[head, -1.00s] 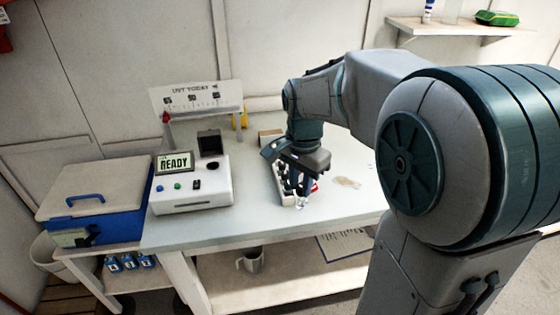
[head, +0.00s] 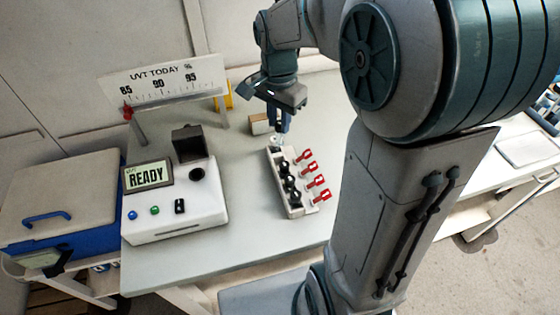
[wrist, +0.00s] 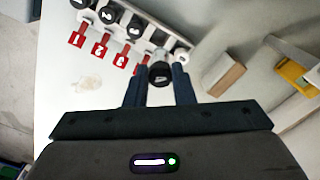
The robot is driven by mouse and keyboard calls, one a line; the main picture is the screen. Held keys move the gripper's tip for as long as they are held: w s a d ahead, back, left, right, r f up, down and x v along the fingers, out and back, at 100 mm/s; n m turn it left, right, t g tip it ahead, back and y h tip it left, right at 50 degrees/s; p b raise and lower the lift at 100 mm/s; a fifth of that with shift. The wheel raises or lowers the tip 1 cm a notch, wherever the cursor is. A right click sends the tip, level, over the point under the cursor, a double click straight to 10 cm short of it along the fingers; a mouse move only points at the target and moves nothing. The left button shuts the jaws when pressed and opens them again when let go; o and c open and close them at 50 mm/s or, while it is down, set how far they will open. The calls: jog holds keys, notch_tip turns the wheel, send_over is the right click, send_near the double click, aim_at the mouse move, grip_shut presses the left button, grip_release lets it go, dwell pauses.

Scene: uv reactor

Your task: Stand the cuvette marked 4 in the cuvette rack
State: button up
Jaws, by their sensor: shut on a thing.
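My gripper (wrist: 159,88) is shut on a cuvette with a black cap (wrist: 160,73). A pale mark shows on the cap, but I cannot read it. In the head view my gripper (head: 279,124) is at the far end of the white cuvette rack (head: 294,211). The rack also shows in the wrist view (wrist: 168,26), just beyond the held cuvette. Several black-capped cuvettes (wrist: 107,14) stand in the rack, with red numbered tags (wrist: 100,45) along one side. I cannot tell whether the held cuvette touches the rack.
A white device (head: 178,215) with a READY display stands left of the rack. Behind it is a UVT TODAY scale board (head: 160,80). A small cardboard-coloured block (head: 259,124) lies near my gripper. A blue cool box (head: 60,205) is at left. Bench in front of the rack is clear.

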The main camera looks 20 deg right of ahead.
aim_at(279, 145)
notch_tip(279, 145, down, 9)
jog(key=shift+s+p, duration=0.1)
jog(key=shift+p, duration=0.2)
jog(key=shift+f, duration=0.25)
jog(key=o, duration=0.9)
jog(key=shift+o, duration=0.2)
jog(key=shift+r, duration=0.15)
